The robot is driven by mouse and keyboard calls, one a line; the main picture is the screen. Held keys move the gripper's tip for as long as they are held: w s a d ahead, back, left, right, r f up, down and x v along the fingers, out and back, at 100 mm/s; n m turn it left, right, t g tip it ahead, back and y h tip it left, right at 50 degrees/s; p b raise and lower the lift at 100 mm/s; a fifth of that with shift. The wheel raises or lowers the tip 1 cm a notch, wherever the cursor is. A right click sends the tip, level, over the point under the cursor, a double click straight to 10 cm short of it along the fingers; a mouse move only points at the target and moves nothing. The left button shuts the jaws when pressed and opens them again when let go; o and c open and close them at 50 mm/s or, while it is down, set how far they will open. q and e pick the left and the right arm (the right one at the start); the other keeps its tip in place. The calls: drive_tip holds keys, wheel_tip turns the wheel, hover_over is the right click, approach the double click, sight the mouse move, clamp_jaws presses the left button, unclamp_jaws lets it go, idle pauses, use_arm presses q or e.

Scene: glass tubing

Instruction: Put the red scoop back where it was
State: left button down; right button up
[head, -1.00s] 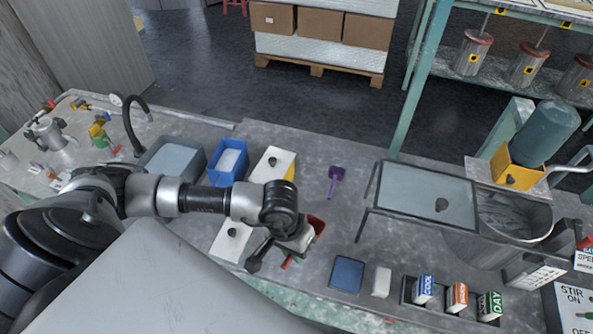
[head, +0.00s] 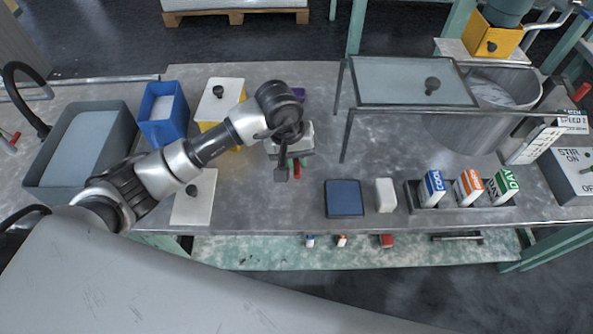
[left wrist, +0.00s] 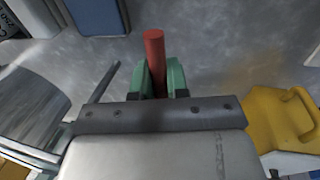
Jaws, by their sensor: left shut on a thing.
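My left gripper (head: 290,158) is over the bench, right of the yellow-and-white box. It is shut on the red scoop's handle (head: 297,169). In the left wrist view the red handle (left wrist: 154,48) stands out between the green finger pads of the gripper (left wrist: 161,78). The scoop's pan is hidden behind the gripper and wrist. A purple scoop (head: 298,93) lies just behind my gripper, partly covered by it. My right gripper is in neither view.
The yellow-and-white box (head: 221,98) and blue bin (head: 163,113) stand left of my gripper. A glass-topped stand (head: 400,80) is to the right. A blue pad (head: 344,199), white block (head: 385,195) and carton rack (head: 412,199) line the front edge. Bench between box and stand is mostly clear.

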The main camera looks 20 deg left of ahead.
sight(299, 184)
use_arm(q)
wheel_tip(299, 184, down, 6)
drive_tip(key=shift+f, duration=0.55)
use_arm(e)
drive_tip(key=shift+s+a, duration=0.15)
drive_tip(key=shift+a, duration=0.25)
use_arm(q)
drive_tip(key=shift+f, duration=0.1)
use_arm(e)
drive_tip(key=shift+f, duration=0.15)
use_arm(q)
drive_tip(key=c, duration=1.1)
unclamp_jaws()
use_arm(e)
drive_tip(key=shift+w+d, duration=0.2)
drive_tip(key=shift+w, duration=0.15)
